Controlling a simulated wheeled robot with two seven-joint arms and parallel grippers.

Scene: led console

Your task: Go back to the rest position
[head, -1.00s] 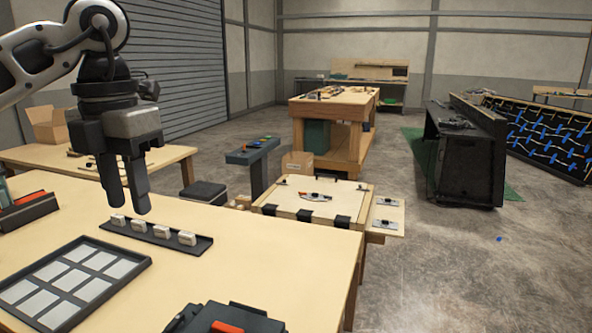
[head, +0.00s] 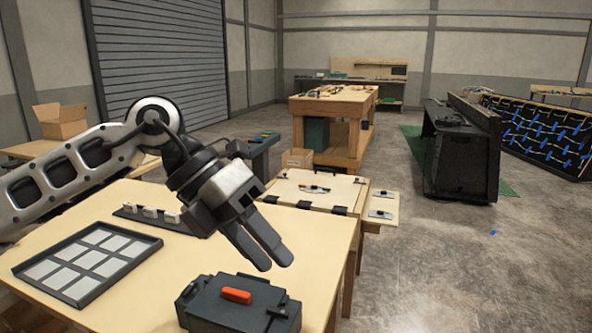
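My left gripper (head: 276,264) hangs over the front right part of the near wooden table (head: 150,278), tilted down to the right. Its two dark fingers are a little apart with nothing between them. It is above and behind a dark grey box with an orange handle (head: 236,296), and looks clear of it. My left arm comes in from the left across the table. My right gripper is not in view.
A dark tray with pale squares (head: 147,250) lies on the near table. A dark rail with small white blocks (head: 130,211) is behind it, partly hidden by my arm. A wooden board table (head: 290,189) stands beyond.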

